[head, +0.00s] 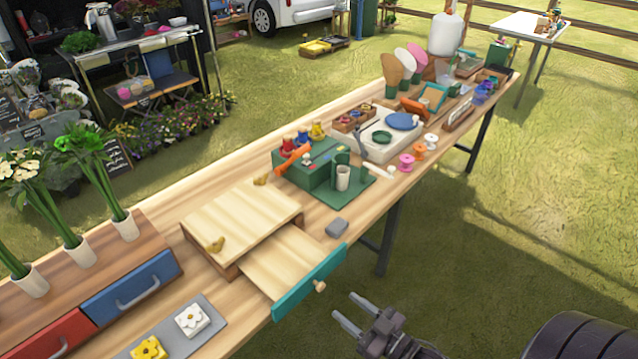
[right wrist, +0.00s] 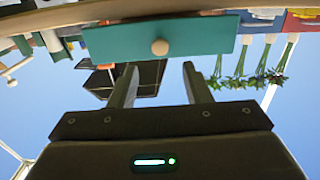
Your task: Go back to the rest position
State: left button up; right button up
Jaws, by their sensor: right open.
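My right gripper (head: 354,318) is open and empty in the head view, off the front edge of the long wooden table (head: 236,159). Its two fingers point toward the teal-fronted drawer (head: 309,283), which is pulled out of a small wooden box (head: 243,220). A gap of grass shows between the fingertips and the drawer's round knob (head: 320,286). In the right wrist view the open fingers (right wrist: 158,82) stand apart with nothing between them. The teal drawer front (right wrist: 200,38) and its knob (right wrist: 160,47) lie beyond them. My left gripper is not in view.
A green box (head: 312,162) and several small items stand farther along. Blue (head: 131,287) and red (head: 52,337) drawers and flower vases are at the left. Grass to the right is clear.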

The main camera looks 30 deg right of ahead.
jog(key=s+a+f+m+g+h, duration=0.1)
jog(key=s+f+g+h, duration=0.15)
jog(key=f, duration=0.85)
jog(key=s+f+m+g+h, duration=0.1)
jog(key=s+f+g, duration=0.3)
jog(key=f, duration=0.8)
jog(key=s+a+f+g+h, duration=0.1)
jog(key=s+f+g, duration=0.3)
jog(key=s+f, duration=0.4)
jog(key=s+f+g+h, duration=0.1)
jog(key=s+f+g, duration=0.4)
jog(key=s, duration=0.8)
notch_tip(320, 180, down, 3)
jog(key=shift+s+a+h, duration=0.15)
jog(key=shift+a+h, duration=0.2)
